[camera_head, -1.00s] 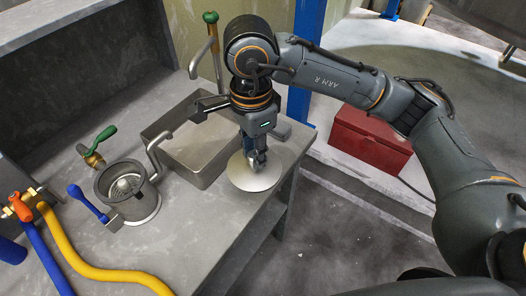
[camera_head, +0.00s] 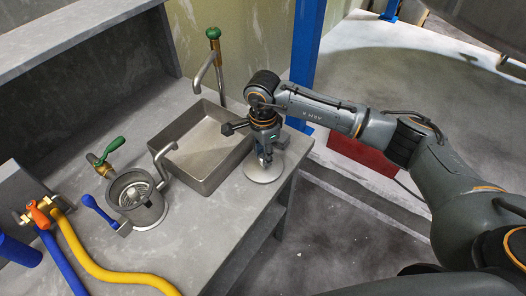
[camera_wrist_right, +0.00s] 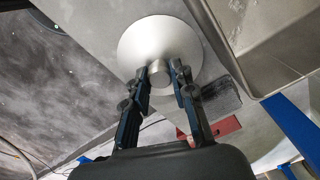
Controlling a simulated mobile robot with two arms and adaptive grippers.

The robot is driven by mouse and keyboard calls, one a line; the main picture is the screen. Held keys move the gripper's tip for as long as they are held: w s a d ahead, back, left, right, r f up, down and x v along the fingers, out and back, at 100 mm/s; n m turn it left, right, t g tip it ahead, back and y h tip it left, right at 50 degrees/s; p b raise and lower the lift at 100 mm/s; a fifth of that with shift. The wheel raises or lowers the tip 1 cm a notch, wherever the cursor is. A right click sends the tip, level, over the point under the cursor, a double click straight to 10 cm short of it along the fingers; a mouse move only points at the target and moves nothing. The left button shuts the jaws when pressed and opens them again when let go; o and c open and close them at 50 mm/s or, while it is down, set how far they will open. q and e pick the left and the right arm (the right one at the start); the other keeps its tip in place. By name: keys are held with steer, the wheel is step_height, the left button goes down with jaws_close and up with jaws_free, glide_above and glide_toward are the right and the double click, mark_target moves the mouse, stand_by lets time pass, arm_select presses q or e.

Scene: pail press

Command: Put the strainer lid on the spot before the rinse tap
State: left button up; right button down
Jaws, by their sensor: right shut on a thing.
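The strainer lid (camera_head: 265,176) is a pale round metal disc over the right end of the bench, right of the basin. My right gripper (camera_head: 264,160) points down and is shut on its central knob, which shows between the fingers in the right wrist view (camera_wrist_right: 158,66). The disc lies about level; I cannot tell whether it touches the bench. The rinse tap (camera_head: 207,62), a bent pipe with a green top, stands behind the basin. A dark square patch (camera_wrist_right: 224,97) shows beside the lid in the wrist view; I cannot tell whether it is the spot. My left gripper is out of view.
The metal basin (camera_head: 205,165) is just left of the lid. A round pot (camera_head: 138,200) with a bent pipe and blue lever stands further left, near yellow (camera_head: 100,265) and blue hoses. The front bench (camera_head: 205,235) is clear. A red box (camera_head: 362,156) is on the floor.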

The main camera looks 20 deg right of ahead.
steer(key=shift+f, duration=0.2)
steer(key=c, duration=1.5)
jaws_free()
steer(key=shift+f+b, duration=0.1)
steer(key=shift+b, duration=0.25)
steer(key=shift+c, duration=0.2)
steer(key=o, duration=0.4)
steer(key=shift+r+p, duration=0.35)
steer(key=shift+p, duration=0.05)
steer(key=shift+r+b, duration=1.55)
steer(key=shift+r, duration=4.35)
steer(key=shift+a, duration=0.1)
